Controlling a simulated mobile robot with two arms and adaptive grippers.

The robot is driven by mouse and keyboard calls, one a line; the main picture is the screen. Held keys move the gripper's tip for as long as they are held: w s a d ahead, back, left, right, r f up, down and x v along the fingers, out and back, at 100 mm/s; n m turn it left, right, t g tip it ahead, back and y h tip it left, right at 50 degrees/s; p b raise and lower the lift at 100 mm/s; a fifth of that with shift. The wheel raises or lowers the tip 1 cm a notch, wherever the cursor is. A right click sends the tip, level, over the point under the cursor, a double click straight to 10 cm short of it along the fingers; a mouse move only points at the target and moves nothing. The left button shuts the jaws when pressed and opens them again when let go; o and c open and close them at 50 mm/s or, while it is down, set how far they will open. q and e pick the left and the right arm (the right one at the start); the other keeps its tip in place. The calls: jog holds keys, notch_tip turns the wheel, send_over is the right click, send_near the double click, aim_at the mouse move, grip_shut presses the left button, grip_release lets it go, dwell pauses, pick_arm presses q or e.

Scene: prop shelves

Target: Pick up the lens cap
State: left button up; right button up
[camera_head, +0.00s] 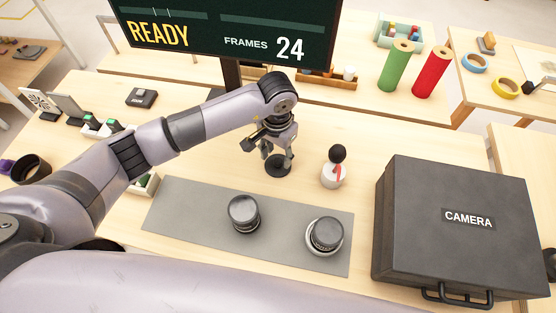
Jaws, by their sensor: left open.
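My left gripper (277,152) points down above the wooden table, behind the grey mat (185,205). Its fingers are open, just over a small black round disc (279,170). The fingers partly cover the disc, and I cannot tell whether they touch it or whether it is the lens cap. Two dark cylindrical lenses stand on the mat, one in the middle (244,212) and one at the right (325,235). My right gripper is not in view.
A large black camera case (455,215) fills the right side. The READY screen (235,30) stands behind. Green (397,65) and red (431,72) rolls stand farther back. The mat's left part is clear.

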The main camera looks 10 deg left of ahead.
aim_at(278, 163)
pick_arm(q)
jog(key=shift+f, duration=1.3)
jog(key=shift+c, duration=0.4)
jog(key=c, duration=0.9)
jog(key=shift+r, duration=0.15)
jog(key=shift+c, duration=0.2)
